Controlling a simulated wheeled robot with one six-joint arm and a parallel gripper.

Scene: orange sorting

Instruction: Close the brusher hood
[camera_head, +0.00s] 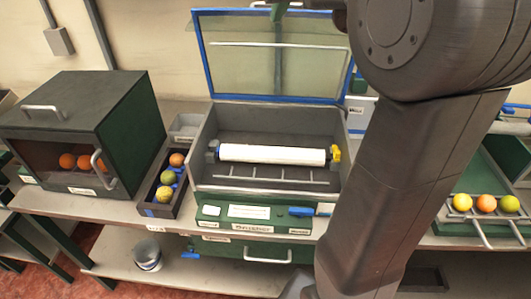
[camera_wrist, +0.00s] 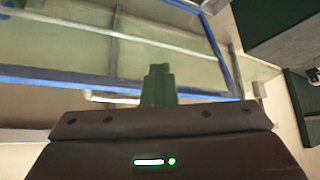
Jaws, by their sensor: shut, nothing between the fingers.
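The brusher (camera_head: 268,190) stands on the bench with a white roller (camera_head: 272,154) inside its grey tub. Its hood (camera_head: 203,60), a clear panel in a blue frame, stands raised and open at the back. The hood's blue frame also crosses the wrist view (camera_wrist: 60,78). My gripper (camera_head: 280,8) is at the top edge of the head view, by the hood's upper edge. In the wrist view its green fingers (camera_wrist: 157,72) are together and empty, overlapping the blue frame. I cannot tell whether they touch the hood.
A dark green box (camera_head: 130,120) with oranges stands at the left, next to a narrow tray (camera_head: 150,208) of fruit. At the right, a green tray (camera_head: 500,165) holds more fruit. My arm covers the area right of the brusher. A metal cup (camera_head: 147,258) sits on the lower shelf.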

